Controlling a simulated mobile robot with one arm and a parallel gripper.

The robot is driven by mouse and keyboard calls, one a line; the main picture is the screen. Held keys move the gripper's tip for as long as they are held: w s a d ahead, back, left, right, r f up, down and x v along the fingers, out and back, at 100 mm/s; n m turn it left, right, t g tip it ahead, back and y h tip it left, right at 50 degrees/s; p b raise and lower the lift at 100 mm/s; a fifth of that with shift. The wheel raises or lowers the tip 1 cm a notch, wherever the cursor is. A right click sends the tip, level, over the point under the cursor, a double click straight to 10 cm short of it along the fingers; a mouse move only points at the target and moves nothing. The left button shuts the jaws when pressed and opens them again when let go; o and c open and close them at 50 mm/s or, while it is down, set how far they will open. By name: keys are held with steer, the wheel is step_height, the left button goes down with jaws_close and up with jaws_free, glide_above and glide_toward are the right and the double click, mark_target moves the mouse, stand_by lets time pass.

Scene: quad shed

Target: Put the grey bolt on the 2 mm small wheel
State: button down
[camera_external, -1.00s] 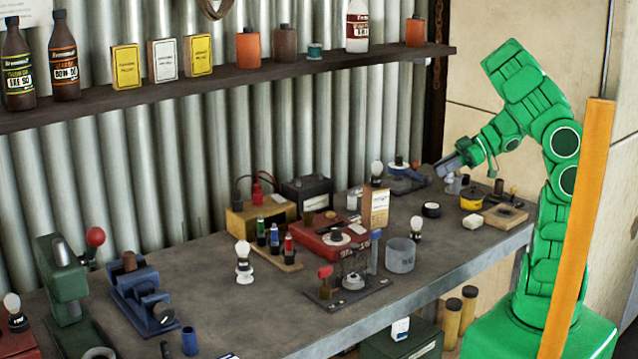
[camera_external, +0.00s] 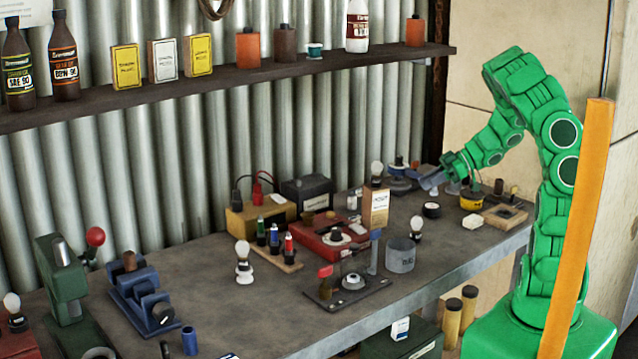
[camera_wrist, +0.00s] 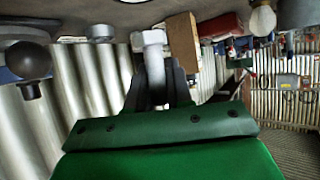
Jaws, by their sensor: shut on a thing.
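My gripper (camera_external: 432,182) is low over the far right of the bench, close to the right side of a blue-based device (camera_external: 398,184) with a dark knob. In the wrist view my gripper (camera_wrist: 158,85) is shut on a pale grey bolt (camera_wrist: 154,64), held by its shank with its wide head (camera_wrist: 150,38) out past the fingertips. In the external view the bolt is too small to make out. I cannot tell for certain which part is the 2 mm small wheel; no size marking is readable.
An upright tan box (camera_external: 375,208), a black round tin (camera_external: 431,210) and a yellow tin (camera_external: 471,200) stand near my gripper. A dark ball knob (camera_wrist: 28,62) shows at left in the wrist view.

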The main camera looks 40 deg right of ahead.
steer(key=shift+w+f, duration=0.2)
steer(key=shift+f, duration=1.45)
steer(key=shift+f, duration=0.15)
steer(key=c, duration=1)
jaws_free()
steer(key=shift+d+r, duration=0.15)
steer(key=shift+r, duration=0.05)
steer(key=shift+v, duration=5.9)
steer(key=shift+s, duration=0.1)
